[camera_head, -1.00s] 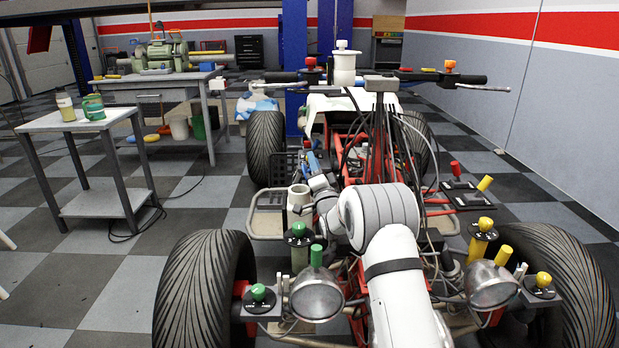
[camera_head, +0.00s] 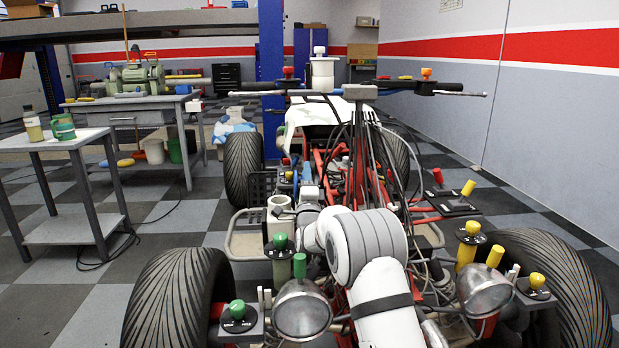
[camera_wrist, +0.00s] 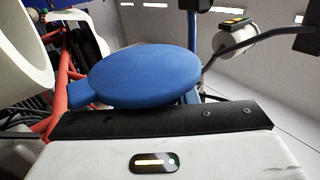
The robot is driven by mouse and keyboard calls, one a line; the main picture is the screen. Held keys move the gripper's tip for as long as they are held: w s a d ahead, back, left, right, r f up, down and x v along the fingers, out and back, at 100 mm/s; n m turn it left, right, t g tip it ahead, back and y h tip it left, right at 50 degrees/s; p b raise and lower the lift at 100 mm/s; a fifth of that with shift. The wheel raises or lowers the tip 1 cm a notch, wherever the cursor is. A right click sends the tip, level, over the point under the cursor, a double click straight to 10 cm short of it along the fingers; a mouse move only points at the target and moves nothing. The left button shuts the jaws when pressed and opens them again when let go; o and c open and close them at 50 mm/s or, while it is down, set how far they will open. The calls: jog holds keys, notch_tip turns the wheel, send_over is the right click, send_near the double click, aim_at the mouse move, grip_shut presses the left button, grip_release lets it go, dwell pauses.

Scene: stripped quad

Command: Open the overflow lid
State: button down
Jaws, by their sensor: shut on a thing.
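The overflow lid (camera_wrist: 145,73) is a flat blue disc with a small tab at its lower left, filling the middle of the wrist view. In the head view only a small blue piece (camera_head: 307,173) shows above my gripper (camera_head: 308,193), probably the same lid. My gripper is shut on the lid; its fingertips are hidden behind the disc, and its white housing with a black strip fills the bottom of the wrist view. A white cylinder (camera_head: 280,222) stands just left of the gripper with its open mouth showing. A pale rounded rim (camera_wrist: 22,50) at the wrist view's left is probably that cylinder.
The stripped quad has red frame tubes and loose cables around my arm. Green-capped knobs (camera_head: 280,241), headlamps (camera_head: 302,311) and a front tyre (camera_head: 178,300) stand close by. A small table (camera_head: 60,139) with two containers is at left. The floor between is mostly clear.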

jog(key=shift+d, duration=0.15)
jog(key=c, duration=1.4)
grip_release()
jog(key=shift+o, duration=1.3)
